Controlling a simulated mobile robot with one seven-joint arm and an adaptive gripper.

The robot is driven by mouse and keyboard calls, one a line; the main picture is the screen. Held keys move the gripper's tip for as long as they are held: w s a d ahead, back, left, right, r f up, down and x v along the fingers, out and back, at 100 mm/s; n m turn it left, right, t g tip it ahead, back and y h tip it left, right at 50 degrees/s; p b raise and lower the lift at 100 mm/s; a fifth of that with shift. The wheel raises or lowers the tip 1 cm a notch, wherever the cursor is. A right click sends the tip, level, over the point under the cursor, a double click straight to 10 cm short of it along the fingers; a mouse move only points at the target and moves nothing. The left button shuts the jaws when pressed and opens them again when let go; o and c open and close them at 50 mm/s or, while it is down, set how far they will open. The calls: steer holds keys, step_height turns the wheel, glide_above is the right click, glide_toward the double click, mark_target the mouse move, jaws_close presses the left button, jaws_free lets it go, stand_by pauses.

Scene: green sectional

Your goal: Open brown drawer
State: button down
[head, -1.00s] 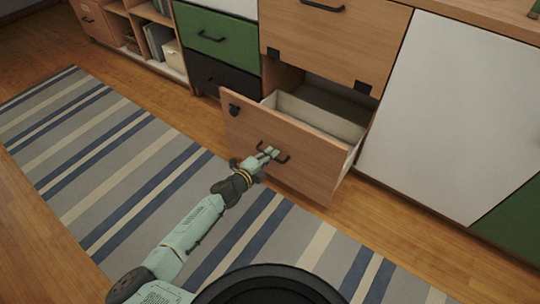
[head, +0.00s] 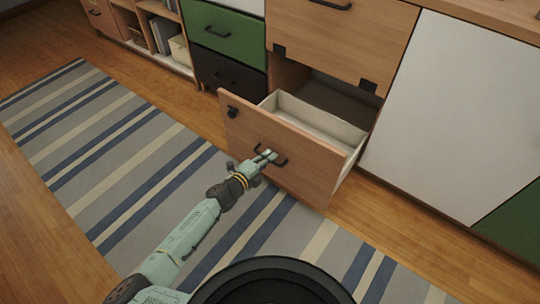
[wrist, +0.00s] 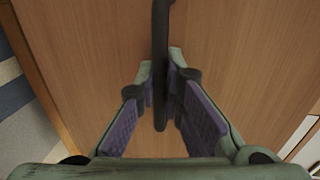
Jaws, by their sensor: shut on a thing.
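The brown drawer (head: 270,160) is at the bottom of the cabinet and is pulled well out. Its pale, empty-looking inside (head: 310,122) shows behind the front panel. Its dark bar handle (head: 280,160) is on the front panel. My gripper (head: 268,157) is at this handle. In the wrist view my gripper (wrist: 167,82) has its two fingers on either side of the dark handle (wrist: 160,35), shut on it. The drawer front (wrist: 240,60) fills most of the wrist view.
A brown panel (head: 350,45) with its own handle is above the open drawer. A white door (head: 440,110) is to the right, green and black drawers (head: 228,72) to the left. A striped rug (head: 110,150) lies on the wooden floor in front.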

steer(key=c, duration=2)
jaws_free()
steer(key=shift+o, duration=0.2)
steer(key=v, duration=1.2)
